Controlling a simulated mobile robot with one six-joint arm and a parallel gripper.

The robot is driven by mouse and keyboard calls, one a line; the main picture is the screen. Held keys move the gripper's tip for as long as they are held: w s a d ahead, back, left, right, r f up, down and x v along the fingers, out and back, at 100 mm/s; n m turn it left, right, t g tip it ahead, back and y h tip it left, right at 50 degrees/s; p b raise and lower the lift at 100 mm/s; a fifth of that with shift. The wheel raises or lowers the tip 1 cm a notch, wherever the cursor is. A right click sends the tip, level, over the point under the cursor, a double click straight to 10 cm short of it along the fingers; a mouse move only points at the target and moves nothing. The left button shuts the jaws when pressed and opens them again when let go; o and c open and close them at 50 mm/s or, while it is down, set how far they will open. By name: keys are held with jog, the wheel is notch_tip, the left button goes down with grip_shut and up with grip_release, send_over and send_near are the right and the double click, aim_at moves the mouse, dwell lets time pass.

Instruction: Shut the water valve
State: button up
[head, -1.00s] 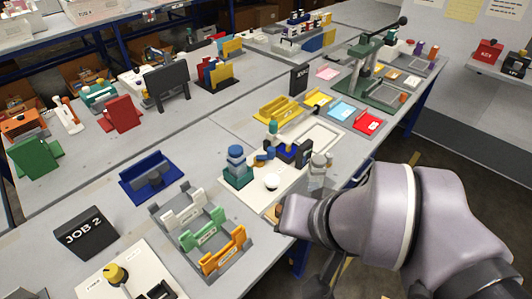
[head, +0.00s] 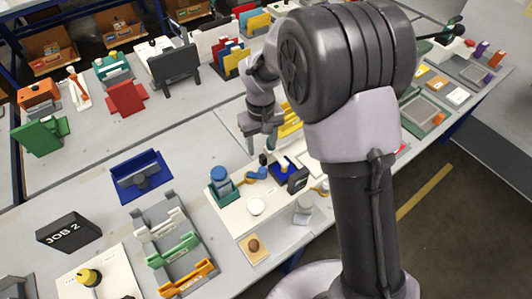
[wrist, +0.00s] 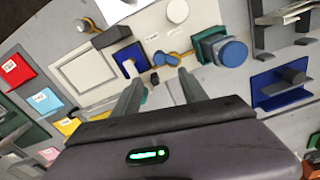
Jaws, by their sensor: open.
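A small blue two-lobed handle (head: 257,173) on the white board looks like the water valve, though I cannot read a label on it. It shows in the wrist view (wrist: 165,58), just beyond my fingertips, with a yellow-orange curved piece beside it. My gripper (head: 260,147) is open and empty, pointing down above and behind the board. In the wrist view its two fingers (wrist: 160,76) are spread apart, with the blue handle ahead between their tips. I see no contact with the handle.
A blue round cap on a green base (head: 220,183) stands left of the handle. A blue block (head: 282,172) and black piece (head: 298,180) stand right, a white knob (head: 256,206) in front. Yellow trays lie behind, partly hidden by my arm.

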aim_at(262, 170)
notch_tip(262, 170, down, 14)
jog(key=b, duration=0.3)
jog(key=shift+f+b, duration=0.15)
jog(key=shift+b, duration=0.15)
jog(key=shift+w, duration=0.1)
grip_shut()
